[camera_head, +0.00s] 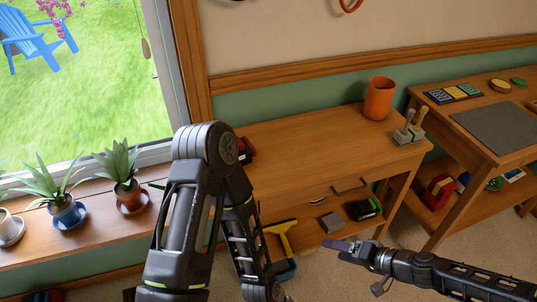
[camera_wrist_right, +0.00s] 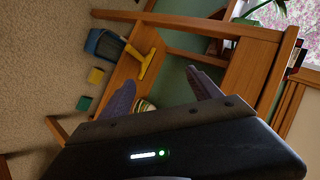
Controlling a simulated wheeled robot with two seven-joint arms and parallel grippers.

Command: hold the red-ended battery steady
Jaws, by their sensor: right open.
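I cannot make out a red-ended battery in either view. A dark red and black object (camera_head: 247,149) sits at the left of the desk top, partly hidden behind my left arm, and I cannot tell what it is. My right gripper (camera_head: 342,245) is in front of the desk, below its top, at the lower right of the head view. In the right wrist view its two purplish fingers stand apart (camera_wrist_right: 160,88), with no object seen held between them. My left arm crosses the left-centre of the head view and bends downward; its gripper is outside the frame.
The wooden desk (camera_head: 290,135) carries an orange cup (camera_head: 379,98) and a small-handled holder (camera_head: 409,128). A yellow-handled tool (camera_head: 281,230) and a black-green object (camera_head: 362,209) are below. Potted plants (camera_head: 124,180) line the left sill. The desk top's middle is clear.

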